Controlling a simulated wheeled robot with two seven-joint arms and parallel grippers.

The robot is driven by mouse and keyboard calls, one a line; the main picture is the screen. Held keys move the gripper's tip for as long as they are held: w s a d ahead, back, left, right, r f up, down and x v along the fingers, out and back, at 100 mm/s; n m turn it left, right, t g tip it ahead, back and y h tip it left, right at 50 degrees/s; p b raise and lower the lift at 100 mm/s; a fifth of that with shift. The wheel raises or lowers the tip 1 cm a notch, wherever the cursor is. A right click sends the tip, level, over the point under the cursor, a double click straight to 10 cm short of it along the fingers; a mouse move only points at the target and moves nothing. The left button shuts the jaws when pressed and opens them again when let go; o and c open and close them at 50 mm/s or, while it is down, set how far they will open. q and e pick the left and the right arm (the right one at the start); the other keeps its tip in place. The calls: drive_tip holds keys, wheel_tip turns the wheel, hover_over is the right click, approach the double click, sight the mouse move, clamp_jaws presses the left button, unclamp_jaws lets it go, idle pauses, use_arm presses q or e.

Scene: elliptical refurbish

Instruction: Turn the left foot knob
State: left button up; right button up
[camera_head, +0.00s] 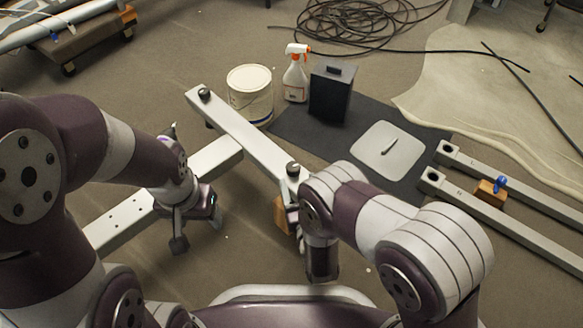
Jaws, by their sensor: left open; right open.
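A pale grey foot beam (243,131) runs diagonally across the floor, with a dark round knob at each end. The left foot knob (204,94) stands upright at the beam's far left end, with nothing touching it. The other knob (293,169) is at the near right end, beside my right forearm. My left gripper (197,234) is open and empty, pointing down in front of the beam, well short of the left knob. My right gripper (320,262) points down in front of the beam's near end; my own wrist hides part of its fingers.
A white bucket (250,95), a spray bottle (296,76) and a black box (330,94) stand behind the beam. A dark mat (292,122) holds a white pad (388,150). Two rails (500,209) lie right. Cables (365,22) lie at the back. Floor left of the knob is clear.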

sight(292, 161)
drive_tip(key=b+x, duration=0.1)
drive_tip(key=x, duration=0.1)
drive_tip(key=b+x, duration=0.1)
drive_tip(key=x, duration=0.2)
drive_tip(key=b+x, duration=0.1)
drive_tip(key=x, duration=0.1)
drive_tip(key=shift+w+f+b, duration=0.25)
drive_tip(key=shift+b, duration=0.1)
drive_tip(key=shift+w+a+r, duration=0.15)
drive_tip(key=shift+w+r, duration=0.05)
drive_tip(key=shift+w, duration=0.25)
drive_tip(key=c, duration=1)
